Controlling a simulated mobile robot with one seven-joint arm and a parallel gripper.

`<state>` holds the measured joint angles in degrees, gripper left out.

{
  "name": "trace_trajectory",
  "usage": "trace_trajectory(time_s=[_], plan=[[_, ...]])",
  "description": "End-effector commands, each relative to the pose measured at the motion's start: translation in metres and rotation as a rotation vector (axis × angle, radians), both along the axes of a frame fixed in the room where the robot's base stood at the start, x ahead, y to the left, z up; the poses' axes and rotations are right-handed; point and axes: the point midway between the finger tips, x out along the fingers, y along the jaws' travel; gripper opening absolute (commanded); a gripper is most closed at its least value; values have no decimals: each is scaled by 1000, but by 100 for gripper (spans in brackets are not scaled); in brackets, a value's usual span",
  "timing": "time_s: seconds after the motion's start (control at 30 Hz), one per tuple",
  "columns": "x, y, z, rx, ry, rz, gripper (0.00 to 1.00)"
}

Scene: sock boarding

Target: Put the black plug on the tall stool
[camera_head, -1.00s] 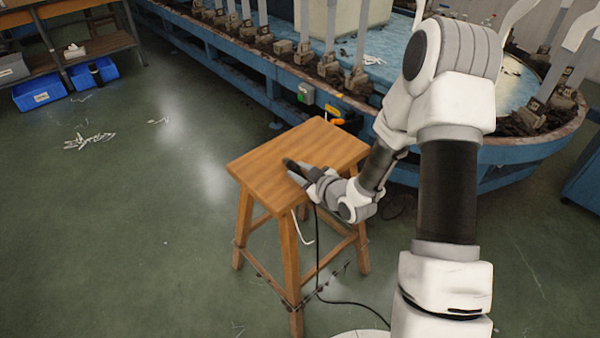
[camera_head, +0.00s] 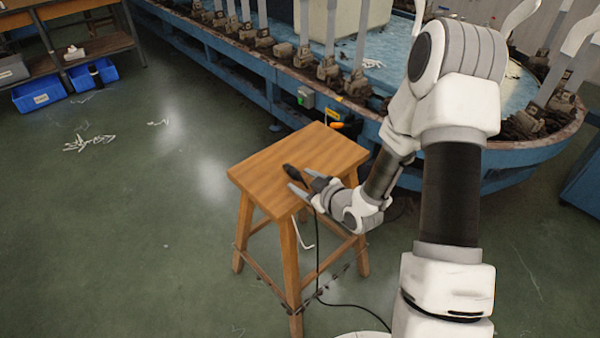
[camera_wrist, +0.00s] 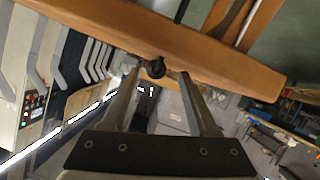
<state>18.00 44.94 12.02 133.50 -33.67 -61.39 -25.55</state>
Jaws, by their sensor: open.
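The tall stool (camera_head: 300,150) is wooden and stands upright on the floor. Its square seat also fills the top of the wrist view (camera_wrist: 225,65). The black plug (camera_head: 293,171) lies on the seat toward its near right part. In the wrist view the plug (camera_wrist: 155,68) shows as a small dark round end at the seat's edge, between my fingertips. My gripper (camera_head: 299,181) is at the right of the seat, low over it, with its fingers spread and apart from the plug.
A thin black cable (camera_head: 318,260) hangs past the stool's near side to the floor. A blue round-ended machine (camera_head: 350,125) with a row of forms stands behind the stool. Blue bins (camera_head: 40,93) sit under a bench at far left.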

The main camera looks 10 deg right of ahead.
Motion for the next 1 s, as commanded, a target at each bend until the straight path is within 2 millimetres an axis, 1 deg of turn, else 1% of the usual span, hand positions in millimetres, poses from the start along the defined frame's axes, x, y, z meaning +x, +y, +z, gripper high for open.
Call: trace_trajectory(time_s=[0.03, 0.2, 0.3, 0.43, 0.57, 0.73, 0.87, 1.0], plan=[[-12, -8, 7, -2, 3, -5, 63], [-44, -25, 23, 1, -3, -7, 63], [-59, -32, 31, 2, -6, -7, 63], [-72, -39, 38, 3, -8, -6, 63], [-78, -43, 41, -3, -7, -6, 63], [-73, -51, 50, -69, 34, -25, 63], [-66, -65, 66, -156, 99, -76, 63], [-65, -82, 90, -225, 173, -161, 63]])
